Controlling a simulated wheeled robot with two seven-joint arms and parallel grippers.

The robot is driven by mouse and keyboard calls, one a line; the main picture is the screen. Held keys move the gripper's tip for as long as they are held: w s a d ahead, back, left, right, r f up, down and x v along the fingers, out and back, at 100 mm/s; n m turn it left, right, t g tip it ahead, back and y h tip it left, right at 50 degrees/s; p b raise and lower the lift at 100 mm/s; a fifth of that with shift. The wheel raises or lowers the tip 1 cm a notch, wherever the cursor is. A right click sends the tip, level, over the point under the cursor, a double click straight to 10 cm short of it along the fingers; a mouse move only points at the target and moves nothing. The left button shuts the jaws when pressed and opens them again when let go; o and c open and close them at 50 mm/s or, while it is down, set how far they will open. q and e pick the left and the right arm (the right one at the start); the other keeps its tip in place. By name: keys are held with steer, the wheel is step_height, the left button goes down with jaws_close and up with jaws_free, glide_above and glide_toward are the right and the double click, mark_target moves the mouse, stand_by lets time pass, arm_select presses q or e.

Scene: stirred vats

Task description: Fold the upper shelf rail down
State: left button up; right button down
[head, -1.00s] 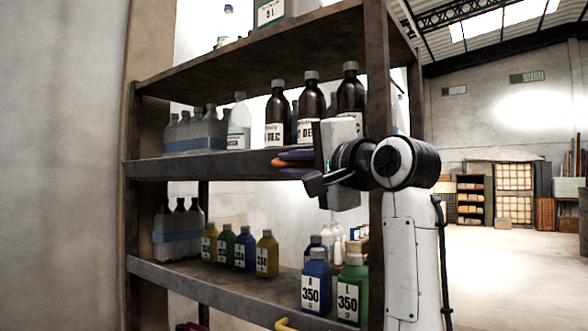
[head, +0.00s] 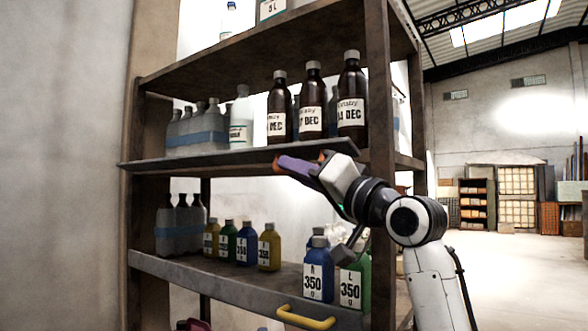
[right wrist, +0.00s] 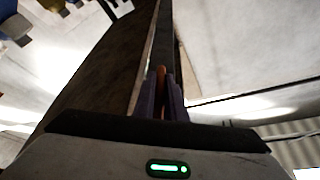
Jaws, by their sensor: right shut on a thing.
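The upper shelf rail (head: 205,157) is a long grey bar along the front of the middle shelf. It now lies nearly flat, seen almost edge-on, jutting out from the shelf front. Its orange handle (head: 277,162) is mostly hidden by my right gripper (head: 288,165). The right gripper's purple fingers are shut on this handle from the front and below. In the right wrist view, the orange handle (right wrist: 160,88) shows between the two fingers (right wrist: 160,100). My left gripper is out of view.
Brown bottles (head: 312,105) labelled DEC and clear bottles (head: 240,120) stand behind the rail. The lower shelf holds blue, green and yellow bottles (head: 318,275) behind a lower rail (head: 200,283) with a yellow handle (head: 305,317). A shelf post (head: 378,100) stands close to my right arm.

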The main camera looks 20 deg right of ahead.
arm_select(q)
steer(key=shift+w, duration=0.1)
arm_select(e)
steer(key=shift+d+f+n, duration=0.1)
steer(key=shift+n, duration=0.4)
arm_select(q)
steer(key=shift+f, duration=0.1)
arm_select(e)
steer(key=c, duration=1.8)
jaws_free()
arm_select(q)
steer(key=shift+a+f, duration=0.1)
arm_select(e)
steer(key=shift+s+d+f, duration=0.15)
steer(key=shift+s, duration=0.15)
arm_select(q)
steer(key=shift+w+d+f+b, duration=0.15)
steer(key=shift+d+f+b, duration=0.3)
steer(key=shift+b, duration=0.8)
arm_select(e)
steer(key=v, duration=0.9)
steer(key=shift+s+d+f, duration=0.2)
steer(key=shift+c, duration=0.5)
